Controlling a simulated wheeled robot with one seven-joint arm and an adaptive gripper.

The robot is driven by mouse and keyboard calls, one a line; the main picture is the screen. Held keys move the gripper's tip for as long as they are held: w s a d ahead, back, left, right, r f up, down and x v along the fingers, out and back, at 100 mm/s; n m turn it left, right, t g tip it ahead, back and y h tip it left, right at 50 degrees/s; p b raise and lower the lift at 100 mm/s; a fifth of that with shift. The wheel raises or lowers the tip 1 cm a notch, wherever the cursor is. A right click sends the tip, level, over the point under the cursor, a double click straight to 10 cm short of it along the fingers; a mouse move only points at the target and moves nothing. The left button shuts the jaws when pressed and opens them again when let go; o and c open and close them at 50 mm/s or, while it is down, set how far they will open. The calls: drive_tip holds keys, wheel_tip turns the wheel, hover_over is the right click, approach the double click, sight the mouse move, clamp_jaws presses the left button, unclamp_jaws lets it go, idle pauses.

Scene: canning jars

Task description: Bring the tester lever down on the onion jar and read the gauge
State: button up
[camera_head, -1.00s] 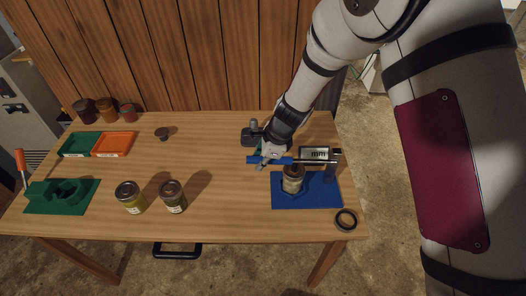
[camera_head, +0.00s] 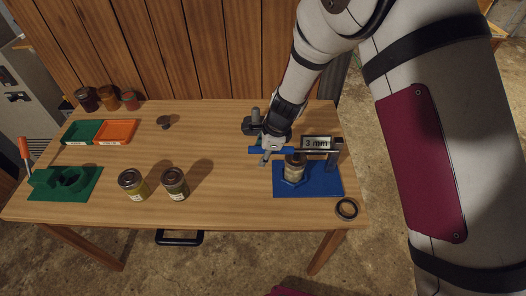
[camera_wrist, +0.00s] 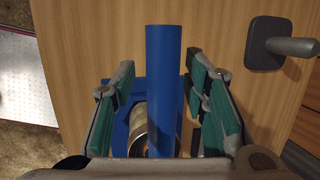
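The blue tester base (camera_head: 325,186) stands at the right of the table, with the onion jar (camera_head: 294,172) upright on it. The blue lever (camera_head: 256,150) runs about level across the top of the jar; I cannot tell whether it touches the lid. The gauge (camera_head: 317,143) behind the jar shows "3 mm". My gripper (camera_head: 267,158) is at the lever's free left end. In the wrist view the lever (camera_wrist: 164,80) lies between the green-padded fingers of my gripper (camera_wrist: 163,95), with gaps on both sides. The jar (camera_wrist: 138,130) is partly hidden under the lever there.
A dark weight with an upright handle (camera_head: 254,122) stands just behind my gripper. Two jars (camera_head: 132,184) (camera_head: 174,184), a green fixture (camera_head: 65,183) and green and orange trays (camera_head: 115,132) are to the left.

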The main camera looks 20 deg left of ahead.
drive_tip(key=shift+r, duration=0.1)
drive_tip(key=v, duration=1.2)
